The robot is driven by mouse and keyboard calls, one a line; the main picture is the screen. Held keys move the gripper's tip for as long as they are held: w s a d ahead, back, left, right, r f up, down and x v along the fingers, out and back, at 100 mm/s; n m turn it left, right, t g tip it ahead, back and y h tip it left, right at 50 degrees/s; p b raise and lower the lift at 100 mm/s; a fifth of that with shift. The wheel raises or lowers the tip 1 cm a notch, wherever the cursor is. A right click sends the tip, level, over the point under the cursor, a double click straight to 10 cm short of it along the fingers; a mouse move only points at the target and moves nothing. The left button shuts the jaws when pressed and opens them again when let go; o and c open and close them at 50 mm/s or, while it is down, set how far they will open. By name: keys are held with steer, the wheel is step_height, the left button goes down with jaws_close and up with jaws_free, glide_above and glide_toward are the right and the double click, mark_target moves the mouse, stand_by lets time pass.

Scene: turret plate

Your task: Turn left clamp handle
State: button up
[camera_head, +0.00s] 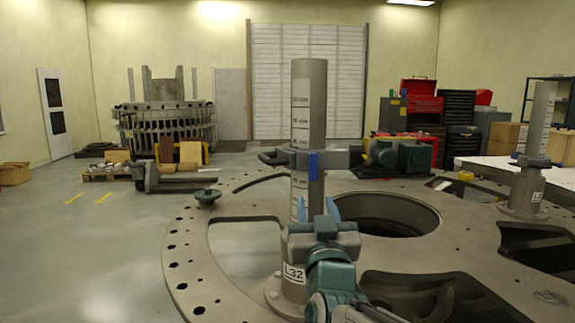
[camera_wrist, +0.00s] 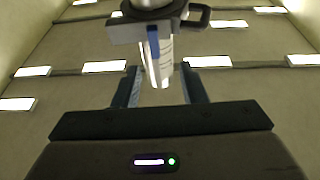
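A grey post (camera_head: 309,100) stands on the turret plate, with a dark clamp (camera_head: 325,160) around it at mid-height. A dark looped handle (camera_head: 273,158) sticks out on the clamp's left, and a blue tab (camera_head: 313,165) hangs on its front. In the wrist view the clamp (camera_wrist: 127,32), its blue tab (camera_wrist: 153,41) and a dark handle loop (camera_wrist: 197,16) show at the top. My gripper (camera_head: 320,211) is below the clamp, pointing up. In the wrist view its fingers (camera_wrist: 163,85) are apart and empty, with the post beyond them.
The turret plate (camera_head: 183,265) has large openings and a round central hole. A second post with a clamp (camera_head: 532,160) stands at the right. A small knob-like fitting (camera_head: 207,196) sits on the plate's left rim. Open floor (camera_head: 90,250) lies to the left.

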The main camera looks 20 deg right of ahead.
mark_target(314, 162)
steer(key=shift+h, duration=0.4)
steer(key=p+x, duration=0.1)
steer(key=x, duration=0.3)
steer(key=r+p+x, duration=0.1)
steer(key=x, duration=0.4)
steer(key=p+x, duration=0.1)
steer(key=x, duration=0.4)
steer(key=shift+s+d+r, duration=0.15)
steer(key=shift+s+d, duration=0.05)
steer(key=shift+s, duration=0.2)
jaws_close()
